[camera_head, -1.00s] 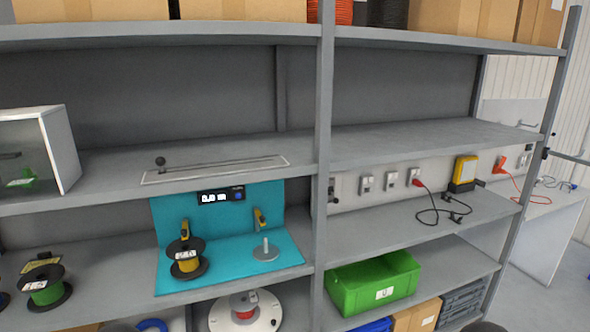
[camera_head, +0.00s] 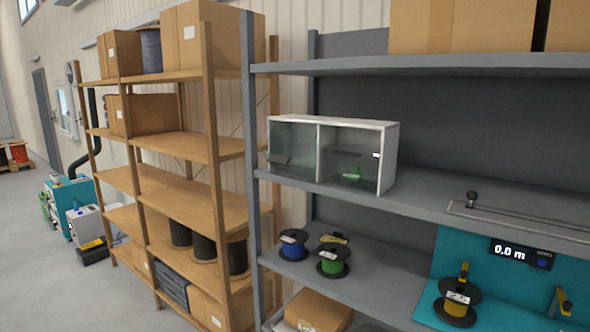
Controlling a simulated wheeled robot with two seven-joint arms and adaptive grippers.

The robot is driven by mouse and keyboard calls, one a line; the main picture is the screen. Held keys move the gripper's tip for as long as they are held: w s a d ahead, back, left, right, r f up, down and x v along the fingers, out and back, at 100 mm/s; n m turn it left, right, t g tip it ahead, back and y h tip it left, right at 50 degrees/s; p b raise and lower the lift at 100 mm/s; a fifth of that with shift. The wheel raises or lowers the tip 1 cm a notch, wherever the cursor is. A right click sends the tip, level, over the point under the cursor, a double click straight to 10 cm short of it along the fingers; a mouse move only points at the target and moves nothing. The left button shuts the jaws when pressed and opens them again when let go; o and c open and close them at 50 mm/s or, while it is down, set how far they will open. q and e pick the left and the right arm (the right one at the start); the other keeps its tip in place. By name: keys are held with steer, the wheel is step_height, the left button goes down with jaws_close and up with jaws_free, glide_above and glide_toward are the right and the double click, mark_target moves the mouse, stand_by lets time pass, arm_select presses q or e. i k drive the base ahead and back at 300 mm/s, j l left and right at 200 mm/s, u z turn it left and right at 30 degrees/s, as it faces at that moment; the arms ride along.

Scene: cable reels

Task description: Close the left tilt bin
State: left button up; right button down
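A white two-compartment case with clear fronts (camera_head: 387,160) stands on the grey middle shelf. Its left compartment (camera_head: 292,142) looks greyish and see-through, with a small dark piece (camera_head: 279,159) low at its left. I cannot tell whether its front is tilted out or flush. The right compartment (camera_head: 345,155) holds something green (camera_head: 352,174). A small white tag shows on the right side. Neither of my grippers is in view.
A grey shelf (camera_head: 437,201) carries the case; its surface right of it is bare up to a slotted plate with a knob (camera_head: 472,198). Below are blue (camera_head: 293,245) and green (camera_head: 333,261) cable reels and a teal measuring station (camera_head: 455,250). A wooden rack (camera_head: 190,198) stands left.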

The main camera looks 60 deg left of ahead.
mark_target(275, 159)
steer(key=u, duration=1.7)
